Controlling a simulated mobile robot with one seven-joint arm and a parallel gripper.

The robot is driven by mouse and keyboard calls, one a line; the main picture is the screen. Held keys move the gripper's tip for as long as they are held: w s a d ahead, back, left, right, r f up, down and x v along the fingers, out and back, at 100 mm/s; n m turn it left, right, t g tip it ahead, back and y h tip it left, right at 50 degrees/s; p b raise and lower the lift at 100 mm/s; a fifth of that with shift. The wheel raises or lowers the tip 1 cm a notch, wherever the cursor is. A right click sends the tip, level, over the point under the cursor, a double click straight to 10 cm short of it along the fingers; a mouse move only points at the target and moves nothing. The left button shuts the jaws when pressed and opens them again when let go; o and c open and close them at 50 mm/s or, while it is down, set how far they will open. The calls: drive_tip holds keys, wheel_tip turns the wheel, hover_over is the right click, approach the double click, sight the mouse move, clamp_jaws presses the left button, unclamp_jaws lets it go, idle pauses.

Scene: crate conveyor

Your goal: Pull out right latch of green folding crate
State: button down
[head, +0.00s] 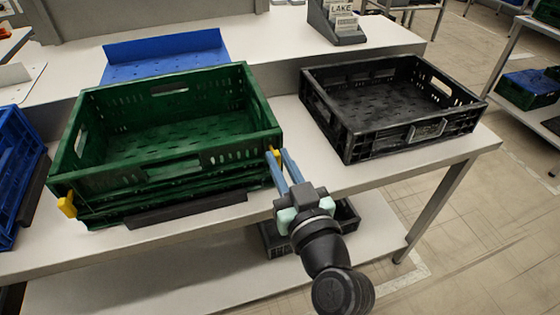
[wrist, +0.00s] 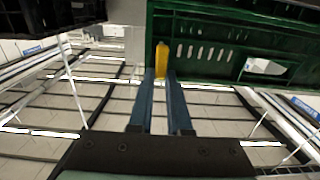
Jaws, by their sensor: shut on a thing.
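The green folding crate (head: 190,165) stands on the left part of the table, empty inside. Its right latch is a yellow piece (head: 274,156) at the front right corner. My gripper (head: 278,160) reaches in from the front, with its blue fingers closed on this right latch. In the wrist view the yellow latch (wrist: 161,60) stands between the fingertips (wrist: 160,74), against the crate's green wall (wrist: 205,45). A yellow left latch (head: 67,205) sticks out at the crate's front left corner.
A black crate (head: 345,140) stands to the right on the same table (head: 400,157). A blue crate (head: 18,190) is at the left edge. A dark bar (head: 187,209) lies along the green crate's front. Another dark crate (head: 345,217) sits below the tabletop.

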drive_tip(key=c, duration=0.8)
unclamp_jaws()
drive_tip(key=shift+c, duration=0.2)
drive_tip(key=shift+s, duration=0.1)
drive_tip(key=b+v, duration=0.2)
drive_tip(key=v, duration=1)
drive_tip(key=shift+s+d, duration=0.15)
drive_tip(key=shift+s, duration=0.2)
drive_tip(key=w+a+r+t+h, duration=0.1)
drive_tip(key=w+r+t, duration=0.2)
drive_tip(key=r, duration=0.8)
drive_tip(key=w+a+r+t+h, duration=0.1)
drive_tip(key=w+a+r+t, duration=0.15)
drive_tip(key=r, duration=0.85)
drive_tip(key=s+r+m+t+h+p, duration=0.2)
drive_tip(key=r+p, duration=0.9)
drive_tip(key=r, duration=0.8)
drive_tip(key=s+a+r+m+t+h+p, duration=0.1)
drive_tip(key=s+r+t+p, duration=0.2)
drive_tip(key=r+p, duration=0.8)
wheel_tip(320, 180, up, 8)
drive_tip(key=shift+s+r+m+h, duration=0.1)
drive_tip(key=shift+s+m+h, duration=0.3)
drive_tip(key=shift+s, duration=0.25)
